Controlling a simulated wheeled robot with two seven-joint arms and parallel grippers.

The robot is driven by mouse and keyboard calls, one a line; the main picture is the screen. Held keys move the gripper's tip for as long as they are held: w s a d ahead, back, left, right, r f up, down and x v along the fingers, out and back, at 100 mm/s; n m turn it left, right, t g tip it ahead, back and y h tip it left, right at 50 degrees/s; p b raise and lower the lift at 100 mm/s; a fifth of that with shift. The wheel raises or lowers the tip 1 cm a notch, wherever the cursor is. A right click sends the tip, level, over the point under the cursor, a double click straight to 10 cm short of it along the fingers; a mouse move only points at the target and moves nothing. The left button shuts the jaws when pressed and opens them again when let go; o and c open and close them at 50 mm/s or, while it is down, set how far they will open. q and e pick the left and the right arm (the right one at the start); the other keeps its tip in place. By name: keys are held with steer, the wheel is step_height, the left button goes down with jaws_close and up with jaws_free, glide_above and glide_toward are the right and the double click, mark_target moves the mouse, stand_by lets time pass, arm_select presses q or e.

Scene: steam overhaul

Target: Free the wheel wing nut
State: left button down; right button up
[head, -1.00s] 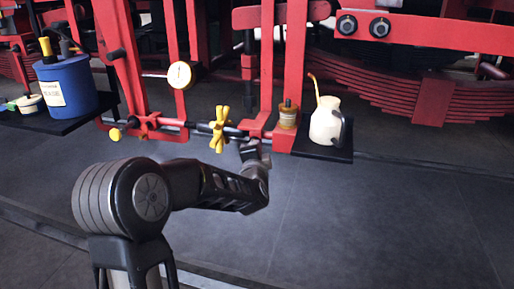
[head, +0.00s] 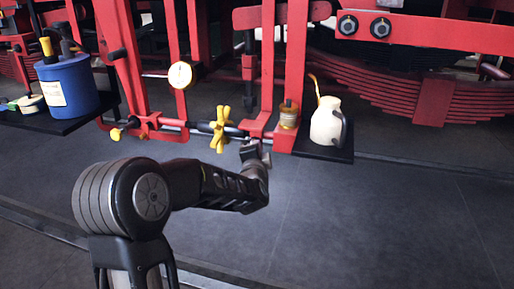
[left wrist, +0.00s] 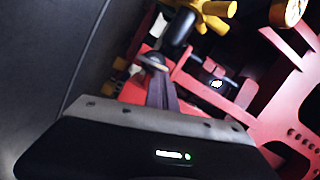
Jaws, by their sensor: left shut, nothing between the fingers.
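The yellow wheel wing nut (head: 219,130), with several stubby arms, sits on a dark horizontal rod below the red frame. It also shows at the top of the left wrist view (left wrist: 212,14), partly cut off by the edge. My left gripper (head: 254,150) is just right of the wing nut and slightly lower in the head view, near the foot of a red upright. Its dark fingers (left wrist: 160,80) are shut with nothing between them and look apart from the wing nut. My right gripper is not in view.
A black shelf (head: 335,153) right of the gripper carries a cream oil can (head: 326,122); a brown-topped jar (head: 288,115) stands beside it. A blue tub (head: 67,86) stands on a left shelf. A round gauge (head: 180,75) hangs above. Floor in front is clear.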

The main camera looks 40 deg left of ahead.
arm_select(q)
steer(key=shift+s+a+r+n+g+p, duration=0.15)
steer(key=shift+a+n+p, duration=0.1)
steer(key=shift+n, duration=0.3)
steer(key=shift+s+a+f+n+g+p, duration=0.15)
steer(key=shift+a+n+p, duration=0.1)
steer(key=shift+n, duration=0.3)
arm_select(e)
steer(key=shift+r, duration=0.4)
arm_select(q)
steer(key=a+n+h+b, duration=0.1)
steer(key=n+b, duration=0.3)
steer(key=b, duration=0.2)
steer(key=a+n+h+b, duration=0.1)
steer(key=n+h+b, duration=0.1)
steer(key=n+b, duration=0.2)
steer(key=a+n+t+h+b, duration=0.1)
steer(key=n+b, duration=0.3)
steer(key=b, duration=0.6)
steer(key=shift+s+f+n+h, duration=0.25)
steer(key=shift+s+n+h, duration=0.15)
steer(key=shift+h, duration=0.3)
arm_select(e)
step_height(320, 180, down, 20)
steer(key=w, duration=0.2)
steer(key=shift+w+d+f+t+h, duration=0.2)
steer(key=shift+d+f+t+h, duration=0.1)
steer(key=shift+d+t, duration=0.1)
